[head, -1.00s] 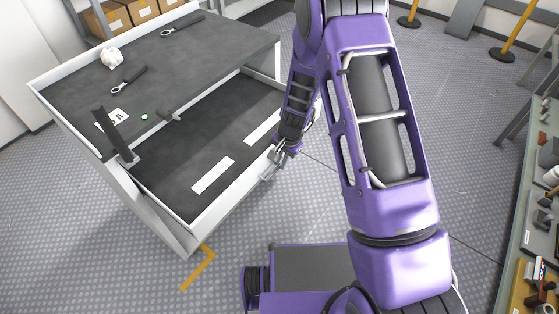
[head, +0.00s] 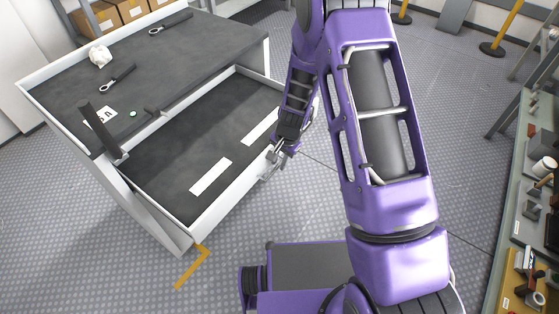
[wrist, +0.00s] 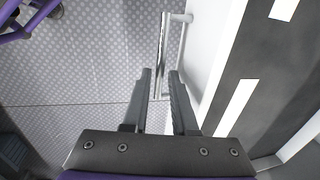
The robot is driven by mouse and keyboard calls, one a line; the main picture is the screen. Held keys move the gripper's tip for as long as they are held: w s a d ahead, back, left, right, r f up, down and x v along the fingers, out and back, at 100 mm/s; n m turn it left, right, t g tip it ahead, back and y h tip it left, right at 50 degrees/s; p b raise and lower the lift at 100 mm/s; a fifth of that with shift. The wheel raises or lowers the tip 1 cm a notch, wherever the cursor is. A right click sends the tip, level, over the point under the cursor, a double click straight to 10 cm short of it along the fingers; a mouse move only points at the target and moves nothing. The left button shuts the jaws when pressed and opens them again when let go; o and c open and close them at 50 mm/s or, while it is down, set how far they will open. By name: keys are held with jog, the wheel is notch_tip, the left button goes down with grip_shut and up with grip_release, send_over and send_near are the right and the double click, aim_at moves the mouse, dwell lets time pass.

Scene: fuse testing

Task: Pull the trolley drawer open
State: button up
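The trolley (head: 196,62) stands at left with a dark top and pale rim. Its drawer (head: 178,135) is pulled out and shows a dark floor with two white strips. My gripper (head: 270,165) is at the drawer's front, on the outer side. In the wrist view, the metal bar handle (wrist: 162,50) runs between the two fingertips of my gripper (wrist: 160,72), beside the pale drawer front (wrist: 209,55). The fingers stand apart on both sides of the bar, with small gaps showing. Firm contact with the bar cannot be made out.
Dark-handled tools and a white crumpled item (head: 100,56) lie on the trolley top. A bench (head: 510,220) with small parts stands at right. A yellow post (head: 505,30) stands at the back right. Patterned floor (head: 300,205) is open in front of the drawer.

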notch_tip(320, 180, up, 17)
jog(key=s+d+p, duration=0.2)
jog(key=p, duration=0.1)
jog(key=shift+d, duration=0.35)
jog(key=shift+r, duration=0.1)
dwell(0.4)
